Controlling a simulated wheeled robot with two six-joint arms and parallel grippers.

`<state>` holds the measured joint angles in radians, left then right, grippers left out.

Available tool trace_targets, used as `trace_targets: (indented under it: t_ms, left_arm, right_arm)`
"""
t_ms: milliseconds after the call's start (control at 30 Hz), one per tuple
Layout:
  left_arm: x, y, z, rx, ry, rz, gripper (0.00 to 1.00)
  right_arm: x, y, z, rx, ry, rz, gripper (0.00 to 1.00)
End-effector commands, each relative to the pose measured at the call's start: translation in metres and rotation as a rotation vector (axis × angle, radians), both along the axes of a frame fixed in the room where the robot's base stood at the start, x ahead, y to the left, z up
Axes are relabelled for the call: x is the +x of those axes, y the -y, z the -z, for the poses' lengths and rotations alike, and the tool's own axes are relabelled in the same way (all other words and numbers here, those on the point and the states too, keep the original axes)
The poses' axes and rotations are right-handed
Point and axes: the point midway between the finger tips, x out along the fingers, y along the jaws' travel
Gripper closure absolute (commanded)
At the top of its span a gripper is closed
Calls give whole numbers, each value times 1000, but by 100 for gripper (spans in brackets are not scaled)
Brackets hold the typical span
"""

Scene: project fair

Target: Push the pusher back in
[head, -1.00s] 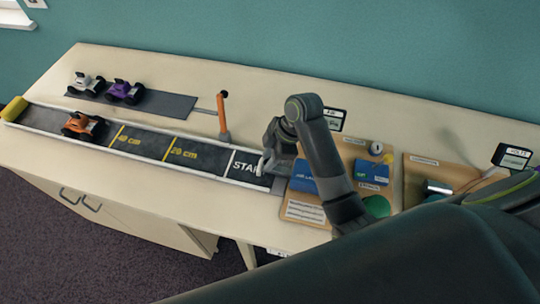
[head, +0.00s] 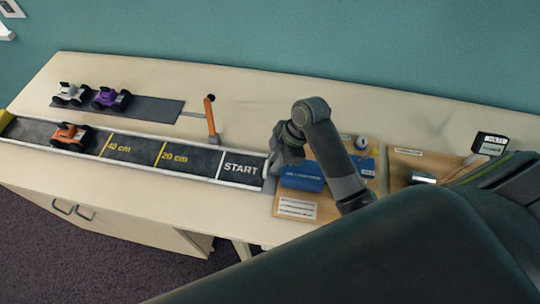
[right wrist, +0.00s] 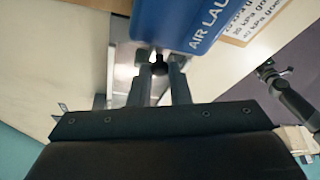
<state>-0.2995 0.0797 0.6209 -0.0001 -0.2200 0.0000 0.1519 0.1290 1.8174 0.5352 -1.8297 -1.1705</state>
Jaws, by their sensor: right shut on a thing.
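The blue air launcher box (head: 302,177) lies at the right end of the track, beside my right gripper (head: 277,160). It also shows at the top of the right wrist view (right wrist: 190,22). The pusher's dark round knob (right wrist: 158,66) sticks out from the box's end. My right gripper's fingers (right wrist: 159,82) are shut on it, one on each side. In the head view the gripper hides the pusher. A dark arm end, likely my left gripper (right wrist: 270,70), shows small at the right of the wrist view; its jaws are unclear.
The track (head: 190,157) has a START field and distance lines. An orange car (head: 70,136) stands on its left part. White (head: 70,93) and purple (head: 110,98) cars stand on a grey mat behind.

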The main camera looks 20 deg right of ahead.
Motion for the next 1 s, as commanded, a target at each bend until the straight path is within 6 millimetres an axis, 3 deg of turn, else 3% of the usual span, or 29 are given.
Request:
trace_targets:
  t_ms: [133, 167, 300, 667, 867, 1000]
  left_arm:
    - [0, 0, 0, 0, 0, 0, 48]
    - [0, 0, 0, 0, 0, 0, 48]
    - [0, 0, 0, 0, 0, 0, 48]
    - [0, 0, 1, 0, -1, 0, 48]
    - [-1, 0, 5, 0, -1, 0, 48]
    - [-1, 0, 7, 0, -1, 0, 48]
  right_arm:
    - [0, 2, 1, -8, -3, 1, 100]
    - [0, 2, 1, -8, -3, 1, 79]
    - [0, 2, 1, -6, -2, 2, 61]
    - [1, 3, -3, -4, 0, 3, 61]
    - [-1, 16, -32, -8, 6, 1, 61]
    - [-4, 29, -64, -9, 6, 1, 61]
